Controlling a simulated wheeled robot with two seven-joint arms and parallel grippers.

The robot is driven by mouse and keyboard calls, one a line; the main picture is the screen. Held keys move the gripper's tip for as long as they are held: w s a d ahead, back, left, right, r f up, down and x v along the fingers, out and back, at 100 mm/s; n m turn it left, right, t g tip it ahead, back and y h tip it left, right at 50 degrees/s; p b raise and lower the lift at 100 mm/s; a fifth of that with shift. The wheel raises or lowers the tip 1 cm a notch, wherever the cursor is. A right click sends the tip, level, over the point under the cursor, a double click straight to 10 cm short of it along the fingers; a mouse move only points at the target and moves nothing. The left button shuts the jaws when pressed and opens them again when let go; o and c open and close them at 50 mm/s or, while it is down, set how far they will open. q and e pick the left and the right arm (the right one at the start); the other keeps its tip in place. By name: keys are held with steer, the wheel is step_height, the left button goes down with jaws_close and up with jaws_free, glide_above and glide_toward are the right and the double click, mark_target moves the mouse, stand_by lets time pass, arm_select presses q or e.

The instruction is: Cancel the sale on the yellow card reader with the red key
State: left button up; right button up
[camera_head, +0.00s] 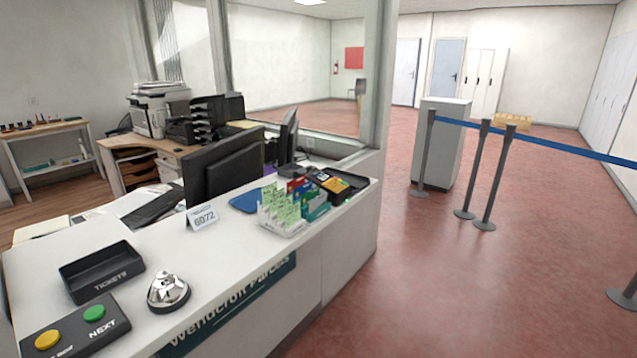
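A small yellow device (335,184), which looks like the yellow card reader, lies at the far end of the white counter (215,262), on or beside a black tray (350,187). It is too small and far off to make out its keys, so I cannot pick out a red key. Neither of my grippers shows in the head view.
A leaflet rack (281,212) with green leaflets stands in front of the reader. Nearer on the counter are a bell (168,291), a tickets tray (101,271), a button box (70,329) and a number sign (203,217).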

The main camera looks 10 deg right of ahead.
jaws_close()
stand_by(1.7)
